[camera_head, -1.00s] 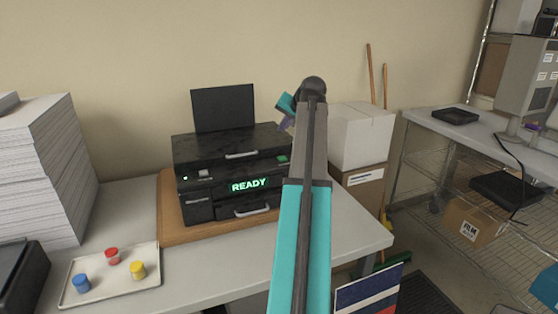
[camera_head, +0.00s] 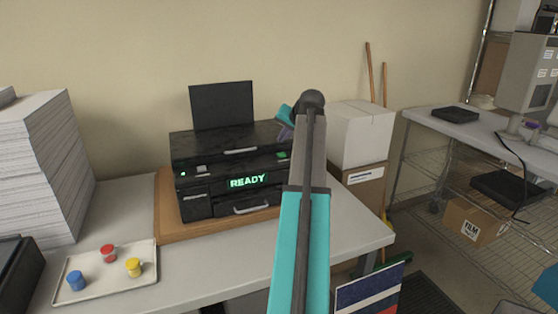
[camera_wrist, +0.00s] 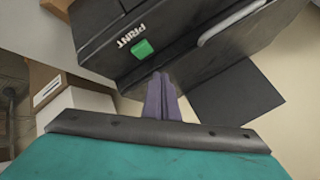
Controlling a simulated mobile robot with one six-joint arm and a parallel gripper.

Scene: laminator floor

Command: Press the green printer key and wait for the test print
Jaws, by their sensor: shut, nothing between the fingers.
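The black printer (camera_head: 225,150) stands on a wooden board on the table, with green READY lit on its display (camera_head: 248,181). In the wrist view, the green key (camera_wrist: 142,48) sits beside the white PRINT label on the printer's front (camera_wrist: 110,62). My gripper (camera_wrist: 160,75) is shut and empty, its purple fingers pointing at the printer with the tips close to the green key. I cannot tell whether they touch it. In the head view my gripper (camera_head: 284,133) is at the printer's right upper corner, partly hidden by my arm. No print shows at the printer.
A tray (camera_head: 75,290) with blue, red and yellow pots lies at front left, beside a paper stack (camera_head: 40,165). A dark panel (camera_head: 222,105) rises behind the printer's top.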

